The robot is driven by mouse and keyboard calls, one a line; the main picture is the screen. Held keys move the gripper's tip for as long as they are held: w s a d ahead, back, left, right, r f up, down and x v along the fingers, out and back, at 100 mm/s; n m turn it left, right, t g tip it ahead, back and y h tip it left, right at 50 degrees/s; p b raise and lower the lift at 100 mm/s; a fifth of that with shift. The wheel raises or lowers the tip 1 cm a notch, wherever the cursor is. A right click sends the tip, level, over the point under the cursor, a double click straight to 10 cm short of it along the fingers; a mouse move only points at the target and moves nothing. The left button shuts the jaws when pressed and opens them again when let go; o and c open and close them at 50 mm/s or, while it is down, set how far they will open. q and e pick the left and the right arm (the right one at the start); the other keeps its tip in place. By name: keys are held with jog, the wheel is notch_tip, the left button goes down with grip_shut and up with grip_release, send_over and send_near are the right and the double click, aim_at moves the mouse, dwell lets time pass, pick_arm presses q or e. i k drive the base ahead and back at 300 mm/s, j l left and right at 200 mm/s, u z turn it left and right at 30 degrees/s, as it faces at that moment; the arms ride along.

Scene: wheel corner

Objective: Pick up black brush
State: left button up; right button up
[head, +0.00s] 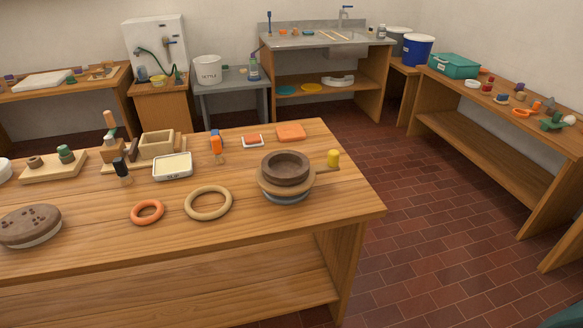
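A small upright tool with a black upper part and a pale lower part, which looks like the black brush (120,167), stands on the near wooden table (100,265). It is left of a white-rimmed tray with a cream filling (173,167) and in front of a wooden box (157,144). A similar orange tool (216,145) stands further right. Neither of my grippers is in view.
A wooden ring (208,203), an orange ring (148,212) and a brown bowl on a round stand (287,172) sit toward the table's front. A speckled brown disc (30,225) lies at left. Tiled floor (440,215) is open at right, before a long side bench (470,110).

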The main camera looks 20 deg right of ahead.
aim_at(121, 169)
jog(key=i+l, duration=0.95)
